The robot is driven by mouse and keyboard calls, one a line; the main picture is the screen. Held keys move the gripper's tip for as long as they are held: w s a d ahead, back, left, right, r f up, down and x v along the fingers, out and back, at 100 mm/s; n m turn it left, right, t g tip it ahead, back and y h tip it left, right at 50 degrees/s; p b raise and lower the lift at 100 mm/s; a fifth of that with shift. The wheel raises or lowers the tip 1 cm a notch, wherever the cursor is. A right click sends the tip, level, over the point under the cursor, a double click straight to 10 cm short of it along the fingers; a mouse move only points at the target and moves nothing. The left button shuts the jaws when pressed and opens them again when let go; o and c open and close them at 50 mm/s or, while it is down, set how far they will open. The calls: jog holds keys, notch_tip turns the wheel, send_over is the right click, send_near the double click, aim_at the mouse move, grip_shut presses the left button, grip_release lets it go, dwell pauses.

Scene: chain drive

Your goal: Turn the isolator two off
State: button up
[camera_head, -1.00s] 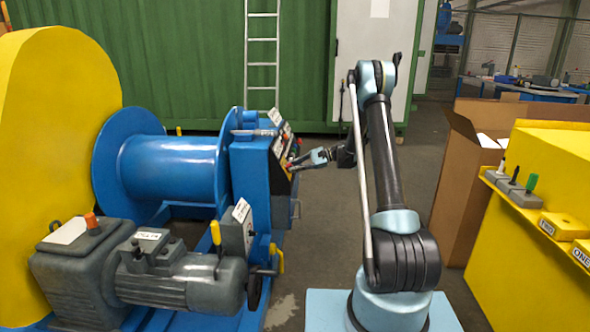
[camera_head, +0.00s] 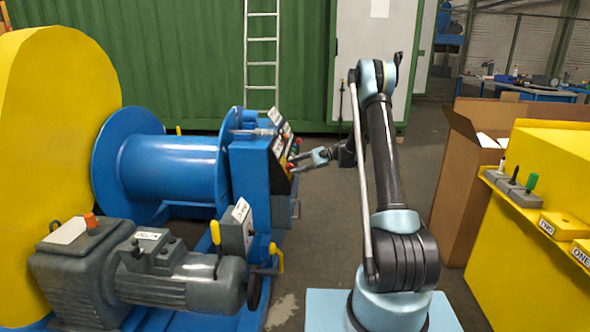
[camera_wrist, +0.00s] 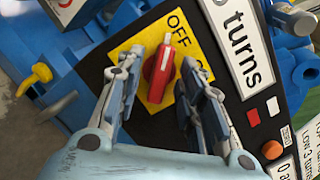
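A red rotary knob (camera_wrist: 160,75) sits on a yellow plate (camera_wrist: 126,62) on the black control panel in the wrist view. Its white pointer mark faces up, close to the word OFF. A second word on the plate is mostly hidden by a finger. My gripper (camera_wrist: 177,72) is open, with one finger on each side of the knob and gaps visible between them. I cannot tell whether either finger touches it. In the head view my gripper (camera_head: 299,160) is at the panel face of the blue winch cabinet (camera_head: 250,172). No isolator number is readable on the panel.
A white label ending in "turns" (camera_wrist: 250,60) and an orange button (camera_wrist: 272,150) lie right of the knob. A yellow-tipped lever (camera_wrist: 36,77) is at left. A yellow cabinet (camera_head: 520,260) and cardboard box (camera_head: 462,185) stand right of my arm.

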jog(key=v, duration=1.1)
jog(key=shift+d, duration=0.2)
